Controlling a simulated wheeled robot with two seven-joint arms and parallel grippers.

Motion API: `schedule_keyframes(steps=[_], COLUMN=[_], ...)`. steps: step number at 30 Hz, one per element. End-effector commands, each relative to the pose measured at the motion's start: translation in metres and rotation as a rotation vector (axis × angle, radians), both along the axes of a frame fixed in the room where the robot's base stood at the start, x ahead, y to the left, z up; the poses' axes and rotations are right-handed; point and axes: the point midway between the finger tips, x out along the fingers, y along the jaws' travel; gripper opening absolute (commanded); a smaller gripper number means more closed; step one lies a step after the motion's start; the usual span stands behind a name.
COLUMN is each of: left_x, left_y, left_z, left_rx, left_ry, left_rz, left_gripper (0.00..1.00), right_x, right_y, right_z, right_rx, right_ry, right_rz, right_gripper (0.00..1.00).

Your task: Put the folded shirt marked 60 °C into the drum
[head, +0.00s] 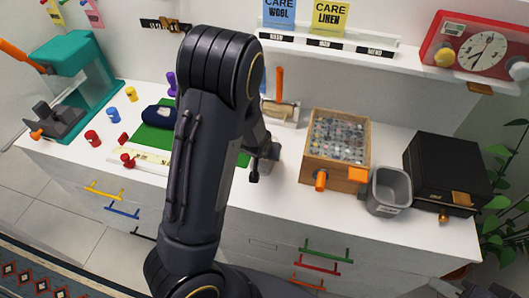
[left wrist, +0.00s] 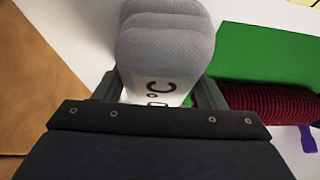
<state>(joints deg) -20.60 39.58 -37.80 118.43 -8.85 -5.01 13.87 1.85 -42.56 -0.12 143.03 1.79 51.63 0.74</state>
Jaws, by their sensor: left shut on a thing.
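In the left wrist view a grey folded shirt (left wrist: 165,45) with rounded ribbed folds sits between the fingers of my left gripper (left wrist: 158,90), which is shut on it. A white label on it shows a C, a degree ring and part of another sign; the rest is hidden by the gripper. I cannot make out a drum in either view.
A green mat (head: 152,138) holds a dark blue item (head: 160,114). A teal machine (head: 75,65) stands left. A wooden box (head: 310,150) of small clear pieces, a grey bin (head: 388,190) and a black box (head: 447,165) stand right. A dark red ribbed item (left wrist: 270,100) lies near the shirt.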

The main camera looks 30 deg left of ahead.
Motion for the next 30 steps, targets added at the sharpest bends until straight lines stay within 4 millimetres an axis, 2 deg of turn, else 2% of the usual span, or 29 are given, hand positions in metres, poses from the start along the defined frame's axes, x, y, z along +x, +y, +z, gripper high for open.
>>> schedule_keyframes(steps=[5,6,10,17,22,26,30], left_x=[0.0,0.0,0.0,0.0,-0.002,-0.012,-0.027], left_y=[0.0,0.0,0.0,0.0,-0.001,-0.004,-0.009], left_z=[-0.005,-0.003,-0.002,-0.002,0.006,0.025,0.055], left_rx=[0.0,0.0,0.0,0.0,0.0,-0.003,-0.001], left_ry=[-0.001,0.0,0.0,0.0,-0.002,-0.005,-0.006], left_rz=[0.001,0.001,0.0,0.0,0.0,0.0,-0.004], left_gripper=[0.37,0.69,0.86,0.86,0.86,0.86,0.86], right_x=[0.0,0.0,0.0,0.0,0.0,0.0,0.0], right_y=[0.0,0.0,0.0,0.0,0.0,0.0,0.0], right_z=[-0.005,-0.003,-0.003,-0.003,0.0,-0.001,0.005], right_rx=[0.0,0.0,0.0,0.0,0.0,0.0,0.0], right_ry=[0.0,0.0,0.0,0.0,0.0,0.0,0.0], right_rz=[0.0,0.0,0.0,0.0,0.0,0.0,0.0], right_gripper=[0.32,0.32,0.32,0.32,0.32,0.32,0.32])
